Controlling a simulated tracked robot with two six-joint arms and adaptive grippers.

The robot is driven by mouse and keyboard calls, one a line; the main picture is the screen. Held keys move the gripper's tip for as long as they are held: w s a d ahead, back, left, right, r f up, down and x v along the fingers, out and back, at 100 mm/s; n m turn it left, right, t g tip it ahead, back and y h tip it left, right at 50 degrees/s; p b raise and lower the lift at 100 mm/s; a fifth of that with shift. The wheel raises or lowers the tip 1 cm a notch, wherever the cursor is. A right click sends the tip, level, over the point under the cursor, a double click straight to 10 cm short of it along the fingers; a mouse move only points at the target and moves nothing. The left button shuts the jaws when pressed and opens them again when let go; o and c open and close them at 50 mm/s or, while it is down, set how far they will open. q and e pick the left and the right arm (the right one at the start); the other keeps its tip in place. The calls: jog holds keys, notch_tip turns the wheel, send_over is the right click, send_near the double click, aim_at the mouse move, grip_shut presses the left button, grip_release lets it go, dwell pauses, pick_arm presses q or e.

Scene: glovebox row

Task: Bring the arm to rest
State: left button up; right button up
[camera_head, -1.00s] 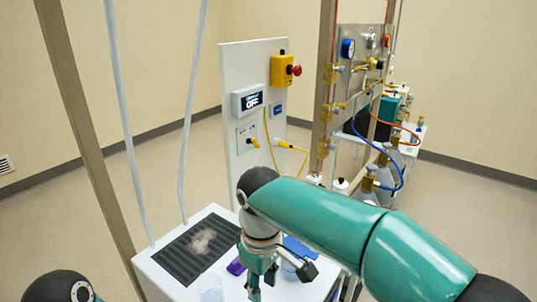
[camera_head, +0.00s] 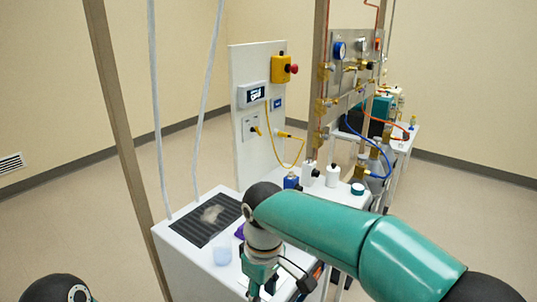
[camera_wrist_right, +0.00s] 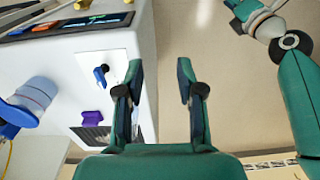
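My right arm comes in from the right in the head view and bends down at the bench's front edge. Its gripper (camera_head: 262,286) is low in the picture and partly cut off. In the right wrist view the gripper (camera_wrist_right: 160,80) is open, with two separated fingers and nothing between them. Floor and the side of the white bench show behind it. My left arm shows only as a dark joint at the bottom left of the head view. In the right wrist view, part of my left gripper (camera_wrist_right: 243,10) shows at the top, too cut off to read.
The white bench (camera_head: 178,262) carries a dark grille (camera_head: 190,228), a translucent cup (camera_head: 222,252) and a purple piece (camera_head: 239,231). A white panel (camera_head: 245,160) with a yellow box stands behind. Gas fittings and bottles are to the right. Floor lies open at left.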

jog(key=s+d+f+m+g+y, duration=0.1)
jog(key=d+f+m, duration=0.15)
jog(key=f, duration=0.85)
jog(key=s+d+f+m+y, duration=0.1)
jog(key=d+f+m, duration=0.15)
jog(key=f, duration=0.75)
pick_arm(q)
jog(key=shift+w+f, duration=0.1)
jog(key=shift+w, duration=0.15)
pick_arm(e)
jog(key=s+d+f+m+t+y, duration=0.1)
jog(key=s+d+f+m, duration=0.6)
jog(key=s+f, duration=0.6)
jog(key=shift+s+d+m+t+y, duration=0.3)
jog(key=shift+s+d+y, duration=0.1)
jog(key=shift+s+d, duration=0.25)
jog(key=shift+d+f, duration=0.1)
jog(key=shift+d, duration=0.05)
